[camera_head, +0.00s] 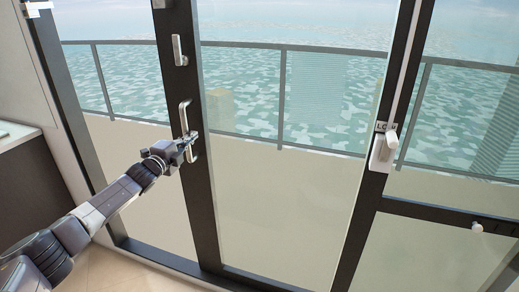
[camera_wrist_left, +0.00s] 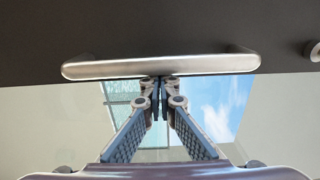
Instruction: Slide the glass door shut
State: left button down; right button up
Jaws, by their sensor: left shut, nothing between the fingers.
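The glass door has a dark upright frame (camera_head: 201,205) that carries a silver pull handle (camera_head: 184,118). Large clear glass panes show on either side of this upright, and I cannot tell for sure how far the door stands open. My left gripper (camera_head: 193,138) is at the lower part of the handle, its arm reaching up from the lower left. In the left wrist view the handle (camera_wrist_left: 160,66) lies as a long bar across the picture. The gripper's fingertips (camera_wrist_left: 160,83) are shut and empty, right beside the bar's edge; I cannot tell if they touch it. My right gripper is not in view.
A small silver latch (camera_head: 179,50) sits above the handle. Another dark post (camera_head: 361,225) at the right bears a white lock (camera_head: 384,147). A counter (camera_head: 14,136) stands at the far left. A railing (camera_head: 283,95) and water lie beyond the glass.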

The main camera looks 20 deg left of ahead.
pick_arm(q)
jog(key=a+b, duration=0.4)
jog(key=a, duration=0.7)
jog(key=shift+a, duration=0.15)
jog(key=shift+r, duration=0.1)
